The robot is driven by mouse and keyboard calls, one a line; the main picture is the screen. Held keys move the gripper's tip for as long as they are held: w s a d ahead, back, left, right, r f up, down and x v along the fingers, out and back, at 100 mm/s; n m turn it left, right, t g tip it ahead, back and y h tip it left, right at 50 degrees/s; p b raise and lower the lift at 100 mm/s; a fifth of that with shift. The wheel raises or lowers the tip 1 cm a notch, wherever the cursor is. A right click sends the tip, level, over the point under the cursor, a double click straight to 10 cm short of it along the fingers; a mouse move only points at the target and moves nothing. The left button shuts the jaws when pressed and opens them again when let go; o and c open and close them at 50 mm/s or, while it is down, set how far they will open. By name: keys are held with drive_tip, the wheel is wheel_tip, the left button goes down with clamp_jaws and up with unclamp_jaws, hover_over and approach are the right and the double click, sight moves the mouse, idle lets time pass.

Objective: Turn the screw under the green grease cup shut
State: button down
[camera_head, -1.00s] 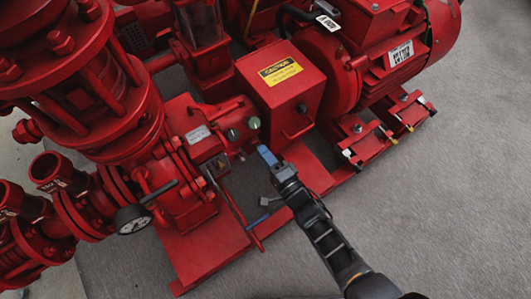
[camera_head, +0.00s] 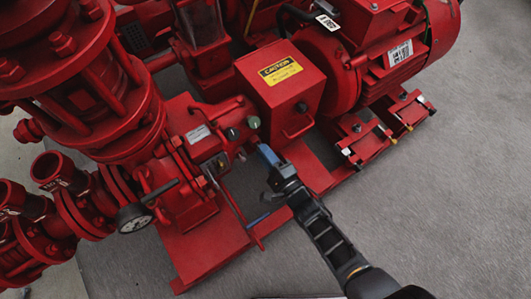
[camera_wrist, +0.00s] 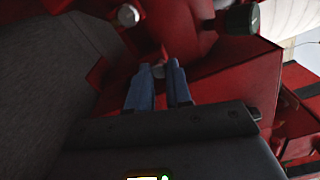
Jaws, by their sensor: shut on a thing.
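The green grease cup (camera_head: 253,122) sits on the red pump housing, just above and left of my fingertips in the head view. A dark green round cap shows at the top right of the wrist view (camera_wrist: 242,18). My gripper (camera_head: 265,152) points at the housing below the cup; its blue fingers also show in the wrist view (camera_wrist: 158,68). The head view hides the screw behind the fingers.
A red box with a yellow caution label (camera_head: 281,71) stands right beside the fingers. A second round knob (camera_head: 232,134) is left of the cup. A blue-tipped lever (camera_head: 258,221) sticks out below my gripper. Grey floor (camera_head: 420,210) is open to the right.

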drive_tip(key=c, duration=1)
unclamp_jaws()
drive_tip(key=shift+c, duration=0.2)
drive_tip(key=shift+s, duration=0.1)
drive_tip(key=p+v, duration=0.3)
drive_tip(key=v, duration=0.4)
drive_tip(key=shift+s+d, duration=0.25)
